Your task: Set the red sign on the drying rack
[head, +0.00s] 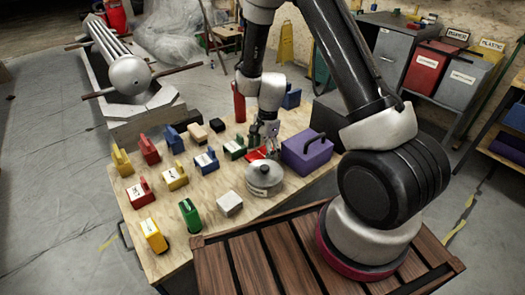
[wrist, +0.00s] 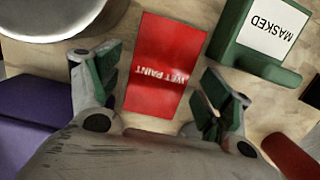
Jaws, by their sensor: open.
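The red sign lettered "WET PAINT" (wrist: 165,62) lies on the plywood table and fills the middle of the wrist view. In the head view the red sign (head: 256,154) is a small red patch, partly hidden by my gripper and the grey pot. My gripper (wrist: 157,88) is open above it, with one green-padded finger on each side of the sign and nothing held. In the head view my gripper (head: 263,138) points down over the table. I cannot tell for sure which thing is the drying rack.
A lidded grey pot (head: 264,178) and a purple box (head: 307,151) stand close to the sign. A green "MASKED" block (wrist: 262,38) is beside it. Several coloured blocks crowd the plywood table (head: 125,185). A stand with metal bars (head: 140,105) is beyond it.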

